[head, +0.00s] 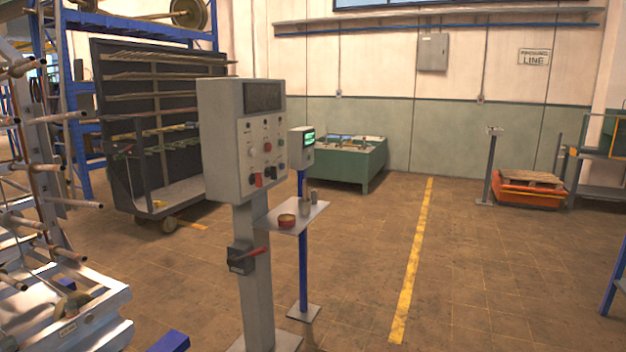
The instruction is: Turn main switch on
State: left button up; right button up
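A grey control box (242,140) stands on a grey post (257,290) left of the middle in the head view. Its front has a dark display, several buttons and knobs, and a small red part low on the panel. Lower on the post is a dark switch box (240,260) with a red handle (256,252) pointing right and slightly up. It may be the main switch; its labels cannot be read. Neither of my grippers is in view.
A small shelf (305,212) with a reddish bowl (287,220) juts out beside the post. A metal rack (65,300) is at the left. The floor right of the posts is open.

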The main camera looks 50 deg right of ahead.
aim_at(257, 179)
jog(key=z, duration=1.35)
jog(key=i+l, duration=0.2)
jog(key=i+z, duration=0.05)
jog(key=i, duration=0.05)
